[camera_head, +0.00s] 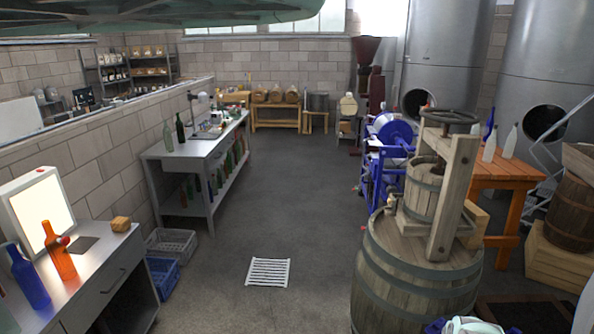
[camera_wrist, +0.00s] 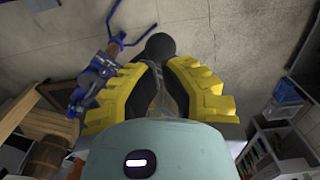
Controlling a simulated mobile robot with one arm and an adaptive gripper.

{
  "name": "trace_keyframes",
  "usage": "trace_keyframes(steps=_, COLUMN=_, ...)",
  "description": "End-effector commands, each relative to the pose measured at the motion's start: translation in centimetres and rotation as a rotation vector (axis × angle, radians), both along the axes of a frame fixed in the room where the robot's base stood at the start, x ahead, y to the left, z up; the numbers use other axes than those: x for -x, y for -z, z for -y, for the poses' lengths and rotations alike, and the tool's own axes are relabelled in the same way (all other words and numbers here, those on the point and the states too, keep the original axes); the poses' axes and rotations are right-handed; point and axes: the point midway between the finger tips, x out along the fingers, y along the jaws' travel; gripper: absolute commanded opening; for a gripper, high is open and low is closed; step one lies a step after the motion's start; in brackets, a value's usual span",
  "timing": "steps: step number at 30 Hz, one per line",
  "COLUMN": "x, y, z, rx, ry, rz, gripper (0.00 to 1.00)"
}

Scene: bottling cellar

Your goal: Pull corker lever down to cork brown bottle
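In the wrist view, the two yellow-padded fingers of my gripper (camera_wrist: 160,68) lean in toward each other, with a narrow gap between their tips. A round black knob (camera_wrist: 160,47) shows right at the tips, partly covered by them. It may be the end of the corker lever; I cannot tell whether the fingers press on it. A dim, greyish-brown shape shows between the fingers, too unclear to name. The corker's body and a brown bottle in it cannot be made out. In the head view an amber-orange bottle (camera_head: 58,255) stands on the left bench. My gripper is not in the head view.
A blue bottle (camera_head: 28,277) and a lit panel (camera_head: 42,210) share the left bench. A wooden press on a barrel (camera_head: 415,275) stands right, beside an orange table (camera_head: 505,170). A blue machine (camera_wrist: 92,85) shows left in the wrist view. The middle floor is mostly clear around a white grate (camera_head: 268,272).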

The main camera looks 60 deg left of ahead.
Motion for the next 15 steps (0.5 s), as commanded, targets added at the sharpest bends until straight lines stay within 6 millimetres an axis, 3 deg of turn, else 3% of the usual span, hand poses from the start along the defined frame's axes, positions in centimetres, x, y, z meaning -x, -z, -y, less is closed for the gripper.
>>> trace_keyframes(steps=15, x=0.8, y=2.2, z=-0.2, rx=0.001, ry=-0.005, rz=-0.001, gripper=0.00)
